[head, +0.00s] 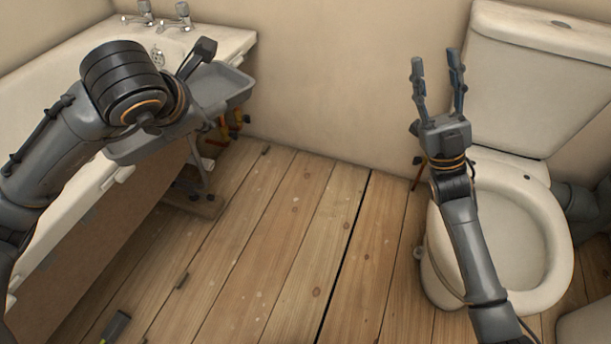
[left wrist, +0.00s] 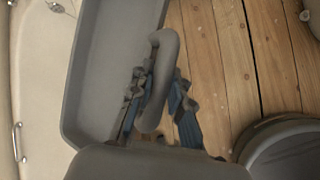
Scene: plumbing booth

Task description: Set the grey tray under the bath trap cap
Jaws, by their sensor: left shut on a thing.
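The grey tray (head: 228,84) is a shallow rectangular pan held in the air beside the end of the bath. My left gripper (left wrist: 158,102) is shut on the tray's loop handle (left wrist: 163,60); in the head view, its arm hides part of the tray. The tray's inside (left wrist: 112,70) looks empty. Pipework with brass and red parts (head: 218,135) shows below the tray at the open end of the bath. I cannot make out the bath trap cap. My right gripper (head: 437,62) is open and empty, raised in front of the toilet.
The bath (head: 225,38) with its two taps stands at the left. The toilet (head: 555,235) stands at the right. A dark-handled tool (head: 115,326) lies on the floor near the bath panel. The plank floor (head: 290,230) between them is largely clear.

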